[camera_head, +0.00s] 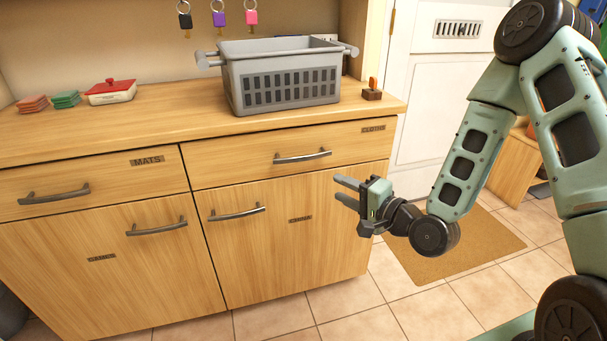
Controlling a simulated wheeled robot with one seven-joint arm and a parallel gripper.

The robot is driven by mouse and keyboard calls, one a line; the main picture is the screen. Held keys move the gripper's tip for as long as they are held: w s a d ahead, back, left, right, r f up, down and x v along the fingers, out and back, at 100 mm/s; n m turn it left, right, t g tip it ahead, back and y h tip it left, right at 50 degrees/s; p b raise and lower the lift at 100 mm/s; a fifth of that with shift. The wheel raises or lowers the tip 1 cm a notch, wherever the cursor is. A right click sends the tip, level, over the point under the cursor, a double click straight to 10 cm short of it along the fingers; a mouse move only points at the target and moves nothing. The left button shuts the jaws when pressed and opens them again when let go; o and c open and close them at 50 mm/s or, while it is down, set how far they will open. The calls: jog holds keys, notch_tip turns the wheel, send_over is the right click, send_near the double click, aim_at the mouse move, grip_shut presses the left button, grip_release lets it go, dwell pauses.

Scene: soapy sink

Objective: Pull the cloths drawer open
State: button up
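The cloths drawer (235,171) is the upper right drawer of the wooden cabinet, with a small label reading "CLOTHS" at its upper right corner. It looks shut, its front in line with the cabinet. Its curved metal handle (302,156) sits near the middle of its front. My gripper (344,192) is open and empty, to the right of and lower than the handle in the picture. Its two fingers point left, one above the other. It is apart from the handle and shows in front of the right part of the cabinet.
A mats drawer (100,175) is on the left, with two cupboard doors below, each with a handle. A grey basket (284,78), a red-lidded dish (110,92) and folded cloths (66,99) stand on the counter. A brown mat (455,246) lies on the tiled floor.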

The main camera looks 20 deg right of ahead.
jog(key=d+m+t, duration=0.1)
jog(key=d+m, duration=0.1)
send_near(304, 159)
jog(key=x, duration=1)
jog(key=shift+w+b, duration=0.1)
jog(key=shift+b, duration=0.2)
grip_shut()
